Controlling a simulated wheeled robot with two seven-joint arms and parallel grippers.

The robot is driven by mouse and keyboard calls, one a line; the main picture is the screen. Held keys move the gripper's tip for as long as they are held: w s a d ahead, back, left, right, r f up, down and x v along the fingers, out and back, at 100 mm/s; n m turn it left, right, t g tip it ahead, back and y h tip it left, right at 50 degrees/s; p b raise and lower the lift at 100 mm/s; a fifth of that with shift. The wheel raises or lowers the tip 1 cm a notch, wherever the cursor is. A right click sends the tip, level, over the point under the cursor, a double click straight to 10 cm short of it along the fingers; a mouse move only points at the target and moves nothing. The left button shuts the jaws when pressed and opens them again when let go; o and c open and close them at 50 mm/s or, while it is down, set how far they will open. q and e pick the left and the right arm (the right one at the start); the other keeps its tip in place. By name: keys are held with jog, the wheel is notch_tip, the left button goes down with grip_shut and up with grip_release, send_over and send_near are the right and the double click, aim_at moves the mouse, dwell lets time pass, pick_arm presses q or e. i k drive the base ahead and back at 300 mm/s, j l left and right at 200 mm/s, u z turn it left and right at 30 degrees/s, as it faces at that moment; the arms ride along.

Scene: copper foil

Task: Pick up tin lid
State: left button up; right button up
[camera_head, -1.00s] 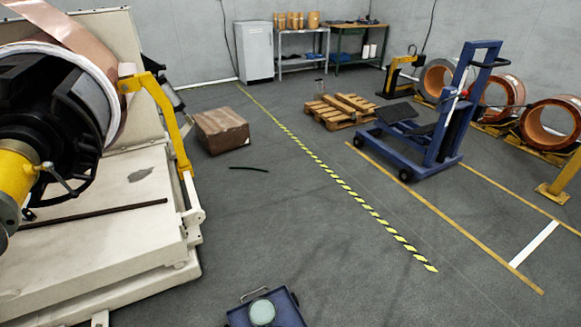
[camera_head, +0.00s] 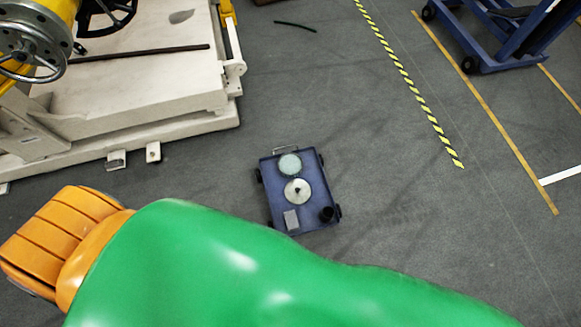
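A small blue cart (camera_head: 270,184) stands on the floor just right of the picture's centre. On its top lies a round silver disc with a small dark spot or knob at its middle, which looks like the tin lid (camera_head: 303,197). A pale green round thing (camera_head: 289,164), a disc or a tin, sits just behind it. The two are too small to tell apart surely as lid and tin. Neither of my grippers shows. A large green and orange part of my arm fills the lower picture, in front of the cart.
On the cart are also a light grey block (camera_head: 291,219) and a black round thing (camera_head: 326,214). A cream machine base (camera_head: 140,90) stands at the upper left. A blue lifter (camera_head: 500,45) stands at the upper right. Grey floor is clear around the cart.

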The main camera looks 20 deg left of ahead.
aim_at(297, 191)
jog(key=k+j, duration=0.15)
jog(key=k, duration=0.35)
jog(key=k+j+u, duration=0.15)
jog(key=k, duration=0.3)
